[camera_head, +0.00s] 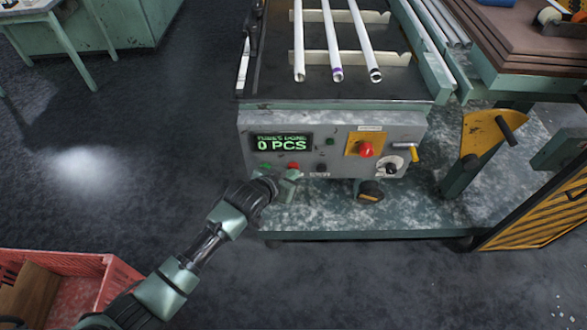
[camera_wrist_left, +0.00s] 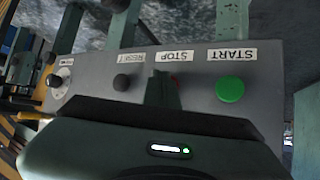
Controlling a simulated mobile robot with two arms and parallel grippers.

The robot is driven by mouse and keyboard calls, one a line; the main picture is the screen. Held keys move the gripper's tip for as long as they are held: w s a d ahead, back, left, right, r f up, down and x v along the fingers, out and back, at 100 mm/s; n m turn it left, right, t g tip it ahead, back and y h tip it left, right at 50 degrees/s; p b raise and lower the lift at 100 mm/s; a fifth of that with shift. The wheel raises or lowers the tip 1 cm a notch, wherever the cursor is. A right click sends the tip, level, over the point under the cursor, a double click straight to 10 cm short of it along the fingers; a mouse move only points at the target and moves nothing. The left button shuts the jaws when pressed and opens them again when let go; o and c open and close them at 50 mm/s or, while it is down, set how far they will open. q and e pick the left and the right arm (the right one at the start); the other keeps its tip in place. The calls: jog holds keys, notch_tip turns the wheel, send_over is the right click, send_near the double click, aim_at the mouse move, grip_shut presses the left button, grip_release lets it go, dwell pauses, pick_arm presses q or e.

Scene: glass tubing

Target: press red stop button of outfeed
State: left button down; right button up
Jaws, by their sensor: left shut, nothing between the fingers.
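The red stop button (camera_head: 293,166) sits low on the grey control panel (camera_head: 225,143), between a green button (camera_head: 264,166) and a black one (camera_head: 321,168). My left gripper (camera_head: 290,175) is shut and empty, its tip right at the red button in the head view. In the left wrist view the panel appears upside down, and the shut fingers (camera_wrist_left: 163,88) cover most of the red button (camera_wrist_left: 176,81), under the STOP label (camera_wrist_left: 170,56). I cannot tell whether the fingertips touch the button. The green START button (camera_wrist_left: 230,89) and black RESET button (camera_wrist_left: 121,82) are uncovered.
A larger red mushroom button (camera_head: 366,150) on a yellow plate sits farther right. The display (camera_head: 281,143) reads 0 PCS. Glass tubes (camera_head: 333,45) lie on the rack above. A red crate (camera_head: 110,285) stands at lower left. The floor left of the panel is clear.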

pick_arm(q)
jog(key=shift+s, duration=0.1)
jog(key=shift+s+p, duration=0.75)
jog(key=shift+s, duration=0.05)
jog(key=shift+s, duration=0.1)
jog(key=s+p, duration=0.3)
jog(key=s, duration=0.2)
jog(key=shift+w, duration=0.1)
dwell(0.8)
